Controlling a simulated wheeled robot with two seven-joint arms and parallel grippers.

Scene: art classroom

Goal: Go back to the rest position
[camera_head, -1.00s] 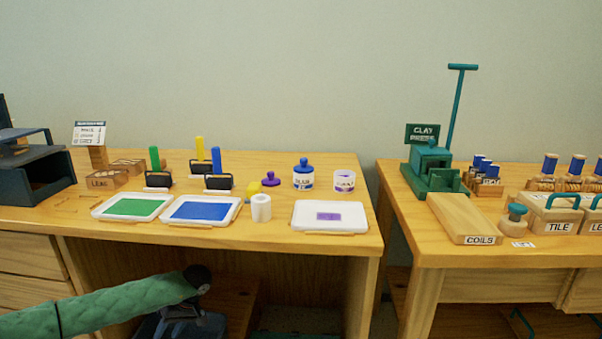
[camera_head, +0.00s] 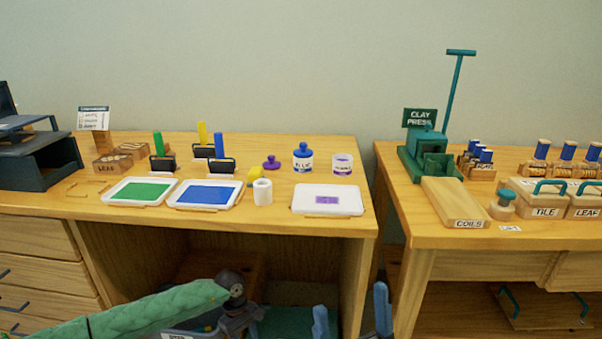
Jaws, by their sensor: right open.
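My right gripper (camera_head: 352,318) shows at the bottom edge, right of centre. Its two blue fingers stand wide apart with nothing between them, so it is open and empty. It is in front of and below the left table's front edge. My left arm, in a green sleeve, comes in from the lower left. Its dark wrist is in front of the table's open underside. The left gripper (camera_head: 240,322) shows only as dark parts below the wrist, and its jaws cannot be made out.
The right table (camera_head: 490,236) holds a clay press (camera_head: 425,157) and boxes. A gap separates the tables.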

